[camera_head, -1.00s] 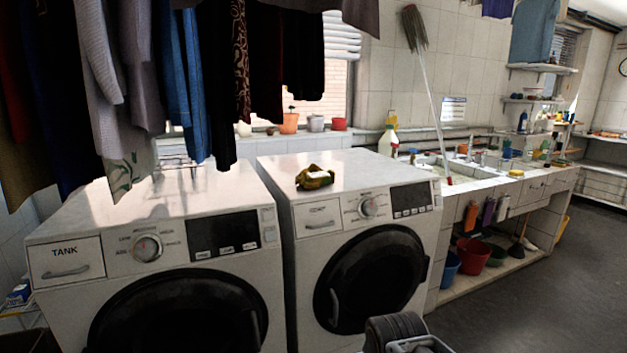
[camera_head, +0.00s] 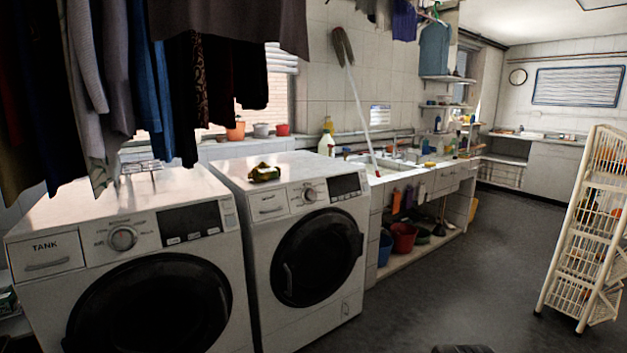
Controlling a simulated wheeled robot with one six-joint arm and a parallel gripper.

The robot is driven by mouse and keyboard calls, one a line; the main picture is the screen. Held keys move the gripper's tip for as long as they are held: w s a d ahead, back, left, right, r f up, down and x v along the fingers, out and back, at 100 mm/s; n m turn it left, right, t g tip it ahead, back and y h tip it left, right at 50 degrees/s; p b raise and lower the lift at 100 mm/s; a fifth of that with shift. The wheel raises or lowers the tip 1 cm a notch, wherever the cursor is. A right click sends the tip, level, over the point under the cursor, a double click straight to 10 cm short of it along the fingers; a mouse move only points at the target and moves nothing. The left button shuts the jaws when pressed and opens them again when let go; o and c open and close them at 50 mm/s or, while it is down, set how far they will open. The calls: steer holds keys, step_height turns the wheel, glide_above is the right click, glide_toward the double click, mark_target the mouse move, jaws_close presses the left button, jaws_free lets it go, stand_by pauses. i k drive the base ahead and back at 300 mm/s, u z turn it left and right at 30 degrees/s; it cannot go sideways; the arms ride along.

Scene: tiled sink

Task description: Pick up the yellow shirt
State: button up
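A small crumpled yellow and dark cloth (camera_head: 264,173), likely the yellow shirt, lies on the top of the right washing machine (camera_head: 230,165), near its front edge. It looks bunched up, and its full shape cannot be made out. My gripper's fingers are not in view. Only a dark sliver, which seems to be part of my arm, shows at the bottom edge, well away from the cloth.
Dark clothes (camera_head: 125,80) hang over the left washing machine (camera_head: 105,210). A tiled sink counter (camera_head: 395,180) with a leaning mop (camera_head: 354,95) stands right of the machines. Buckets (camera_head: 404,237) sit below. A white rack (camera_head: 590,225) stands at right. The middle floor is clear.

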mark_target(261, 172)
steer(key=z, duration=0.5)
steer(key=i, duration=1.7)
steer(key=u, duration=1.25)
steer(key=i, duration=0.95)
steer(key=u, duration=0.85)
